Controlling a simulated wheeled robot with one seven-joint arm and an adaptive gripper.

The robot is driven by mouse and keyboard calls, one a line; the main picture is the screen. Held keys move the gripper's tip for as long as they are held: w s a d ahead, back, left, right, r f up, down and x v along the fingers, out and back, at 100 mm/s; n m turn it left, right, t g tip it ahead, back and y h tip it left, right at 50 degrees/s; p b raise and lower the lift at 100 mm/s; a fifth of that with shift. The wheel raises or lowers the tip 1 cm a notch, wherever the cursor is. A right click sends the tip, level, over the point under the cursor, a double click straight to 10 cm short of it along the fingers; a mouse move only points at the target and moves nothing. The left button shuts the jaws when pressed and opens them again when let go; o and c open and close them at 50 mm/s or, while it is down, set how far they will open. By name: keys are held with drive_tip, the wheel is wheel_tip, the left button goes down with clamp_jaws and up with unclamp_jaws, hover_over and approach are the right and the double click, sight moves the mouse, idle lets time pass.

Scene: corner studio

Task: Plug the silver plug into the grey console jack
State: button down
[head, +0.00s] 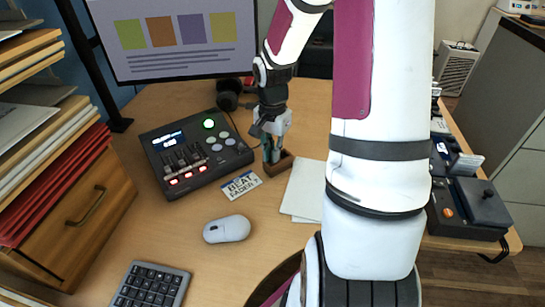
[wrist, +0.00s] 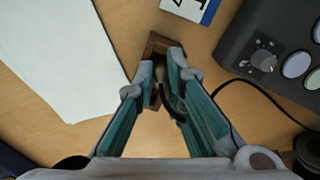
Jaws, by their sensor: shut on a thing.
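My gripper (head: 271,157) is at the small brown wooden holder (head: 280,172), just right of the grey console (head: 222,160). In the wrist view, my gripper (wrist: 161,70) is shut on the plug, whose body is mostly hidden between the green-padded fingers. The fingertips are over the wooden holder (wrist: 155,41); whether the plug is still seated in it I cannot tell. A thin black cable (wrist: 262,91) runs from the fingers past the console (wrist: 244,47). The console carries knobs, faders and lit buttons. I cannot make out its jack.
A "BEAT FADER" card (head: 240,185) lies in front of the console. White paper (head: 305,190) lies right of the holder. A mouse (head: 227,229) and keyboard (head: 150,287) are nearer me. A monitor (head: 175,35) stands behind. Dark devices (head: 468,208) sit at the right.

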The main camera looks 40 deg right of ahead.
drive_tip(key=shift+r, duration=0.1)
drive_tip(key=shift+r, duration=0.55)
drive_tip(key=shift+s+a+r+p, duration=0.1)
drive_tip(key=shift+s+r+p, duration=0.15)
drive_tip(key=shift+r, duration=0.4)
drive_tip(key=shift+s+a+r+p, duration=0.1)
drive_tip(key=shift+s+r+p, duration=0.15)
drive_tip(key=shift+r, duration=0.35)
drive_tip(key=s+a+p, duration=0.1)
drive_tip(key=s+a, duration=0.1)
drive_tip(key=s, duration=0.3)
drive_tip(key=s+a+r+p, duration=0.1)
drive_tip(key=s+a+p, duration=0.1)
drive_tip(key=s, duration=0.4)
drive_tip(key=shift+s+a+r, duration=0.25)
drive_tip(key=shift+p, duration=0.65)
drive_tip(key=shift+s+r+p, duration=0.15)
drive_tip(key=shift+s+p, duration=0.05)
drive_tip(key=shift+p, duration=0.9)
